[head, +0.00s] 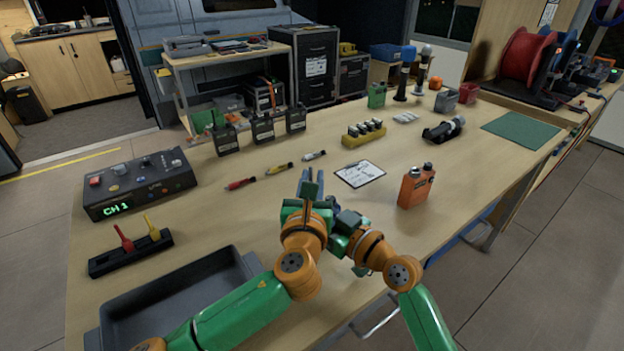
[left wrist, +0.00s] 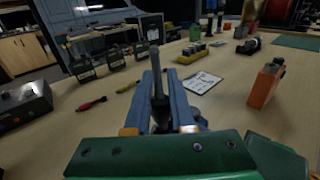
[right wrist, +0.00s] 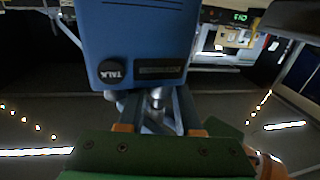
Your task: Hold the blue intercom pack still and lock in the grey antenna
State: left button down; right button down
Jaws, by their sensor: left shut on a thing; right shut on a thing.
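My left gripper (head: 311,184) is over the table's near middle, shut on the grey antenna (left wrist: 155,72). In the left wrist view the antenna is a slim grey rod with a darker lower part between the fingers. The blue intercom pack (right wrist: 138,38) fills the upper middle of the right wrist view, with a round black TALK button and a dark slot. My right gripper (right wrist: 160,108) is shut at the pack's lower edge in that view, with a silvery piece between its fingers. In the head view I cannot make out the pack; the arms cover that spot. Contact between antenna and pack cannot be seen.
An orange pack (head: 414,187) stands right of my arms. A clipboard (head: 360,173), markers (head: 279,169) and a yellow battery holder (head: 364,133) lie beyond. A control box (head: 139,186), a screwdriver rack (head: 131,255) and a dark tray (head: 180,290) are at left.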

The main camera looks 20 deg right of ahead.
pick_arm(q)
jog(key=shift+f, duration=0.65)
jog(key=shift+r, duration=0.65)
pick_arm(e)
jog(key=c, duration=0.5)
grip_release()
